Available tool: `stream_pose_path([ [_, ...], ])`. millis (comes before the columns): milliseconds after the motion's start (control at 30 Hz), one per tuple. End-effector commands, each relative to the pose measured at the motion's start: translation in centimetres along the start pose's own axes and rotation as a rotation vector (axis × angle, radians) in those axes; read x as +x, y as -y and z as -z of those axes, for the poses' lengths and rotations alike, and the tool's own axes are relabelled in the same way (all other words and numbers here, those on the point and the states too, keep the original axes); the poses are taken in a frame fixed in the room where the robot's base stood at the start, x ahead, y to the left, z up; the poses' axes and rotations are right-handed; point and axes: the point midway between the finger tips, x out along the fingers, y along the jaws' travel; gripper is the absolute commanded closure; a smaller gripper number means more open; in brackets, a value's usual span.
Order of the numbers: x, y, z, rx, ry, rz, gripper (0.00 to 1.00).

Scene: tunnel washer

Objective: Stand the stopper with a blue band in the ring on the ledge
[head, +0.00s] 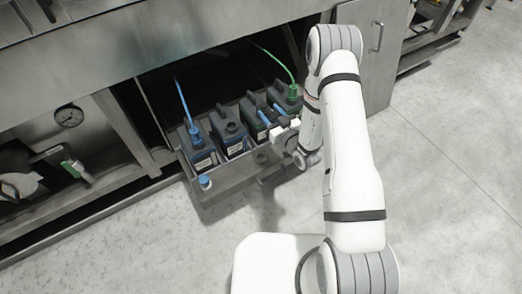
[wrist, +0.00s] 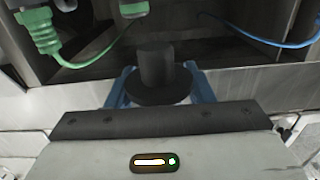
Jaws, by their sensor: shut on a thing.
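My gripper (head: 272,114) has its blue fingers over the row of canisters, near the third and fourth from the left. In the wrist view my gripper (wrist: 158,88) is shut on a dark stopper (wrist: 155,66), with a round post and a wide flange between the two fingers. No blue band shows on its visible side, and its lower part is hidden. A dark round thing (head: 261,157), perhaps the ring, is on the grey ledge (head: 236,178) in front of the canisters. The stopper cannot be made out in the head view.
Several dark canisters stand in a row: one with a blue cap and hose (head: 196,142), one beside it (head: 229,136), one with a green cap and hose (head: 291,95). A small blue-topped thing (head: 204,181) is at the ledge's left end. The cabinet edge overhangs behind.

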Motion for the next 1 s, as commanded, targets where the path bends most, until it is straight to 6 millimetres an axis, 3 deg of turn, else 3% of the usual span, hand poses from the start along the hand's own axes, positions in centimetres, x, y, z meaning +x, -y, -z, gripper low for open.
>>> stream_pose_path([
  [33,0.4,0.7,-3.7,-0.001,0.001,0.041,0.84],
  [100,0.8,1.7,-6.3,-0.004,0.000,0.099,0.84],
  [300,1.4,3.8,-11.2,-0.014,0.000,0.223,0.84],
  [433,1.5,4.5,-12.5,-0.017,-0.001,0.263,0.84],
  [1000,1.6,4.8,-14.3,-0.018,0.000,0.275,0.84],
])
